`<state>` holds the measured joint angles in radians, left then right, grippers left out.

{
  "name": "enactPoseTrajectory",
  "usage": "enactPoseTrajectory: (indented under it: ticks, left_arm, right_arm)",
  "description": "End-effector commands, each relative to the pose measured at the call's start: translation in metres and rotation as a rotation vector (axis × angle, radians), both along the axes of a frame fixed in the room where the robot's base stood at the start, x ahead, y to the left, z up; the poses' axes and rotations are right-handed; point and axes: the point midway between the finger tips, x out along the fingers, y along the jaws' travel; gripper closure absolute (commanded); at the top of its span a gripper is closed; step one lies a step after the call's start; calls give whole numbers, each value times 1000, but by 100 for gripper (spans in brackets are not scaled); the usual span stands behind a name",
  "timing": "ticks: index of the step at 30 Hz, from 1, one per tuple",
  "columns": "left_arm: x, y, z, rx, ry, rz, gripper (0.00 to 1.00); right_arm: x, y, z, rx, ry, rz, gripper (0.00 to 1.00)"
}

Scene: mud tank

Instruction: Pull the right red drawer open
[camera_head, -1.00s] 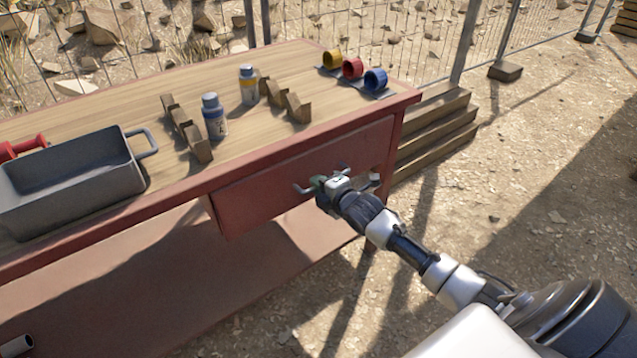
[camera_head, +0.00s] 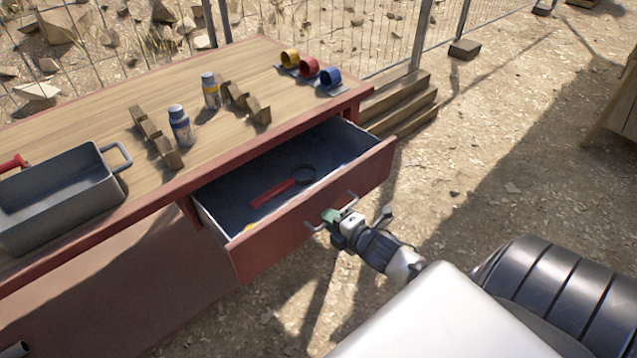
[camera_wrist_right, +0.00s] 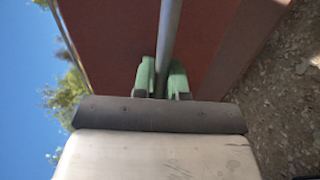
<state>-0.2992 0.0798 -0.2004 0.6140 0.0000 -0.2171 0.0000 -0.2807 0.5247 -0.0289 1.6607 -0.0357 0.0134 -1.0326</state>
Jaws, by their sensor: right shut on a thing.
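The right red drawer (camera_head: 315,213) stands well out from the red workbench (camera_head: 150,205), showing its grey inside. A red-handled magnifying glass (camera_head: 283,187) lies in it, with a small yellow thing near its left end. My right gripper (camera_head: 331,217) is at the drawer's front, shut on its metal bar handle (camera_head: 350,202). In the right wrist view the green fingers (camera_wrist_right: 162,78) sit on either side of the grey handle bar (camera_wrist_right: 168,35), with the red drawer front behind. My left gripper is not in view.
On the bench top stand a grey metal tray (camera_head: 62,205), two bottles (camera_head: 181,128), wooden racks (camera_head: 155,138) and yellow, red and blue rings (camera_head: 309,68). Wooden steps (camera_head: 400,105) adjoin the bench's right end. Open dirt ground lies to the right.

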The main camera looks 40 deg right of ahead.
Motion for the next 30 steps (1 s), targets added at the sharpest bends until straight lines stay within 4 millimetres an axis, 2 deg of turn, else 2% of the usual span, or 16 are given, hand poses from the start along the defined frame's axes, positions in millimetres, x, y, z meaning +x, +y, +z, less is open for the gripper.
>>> enactPoseTrajectory:
  ticks: [9,18,24,30]
  left_arm:
    - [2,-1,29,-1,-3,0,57]
    - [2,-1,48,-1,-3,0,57]
    - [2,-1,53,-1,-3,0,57]
    - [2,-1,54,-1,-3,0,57]
  right_arm:
    - [-61,-5,2,2,8,-4,100]
    - [-120,-9,1,1,5,-2,100]
    - [-141,-11,0,0,2,-2,100]
    - [-148,-12,0,1,2,-1,100]
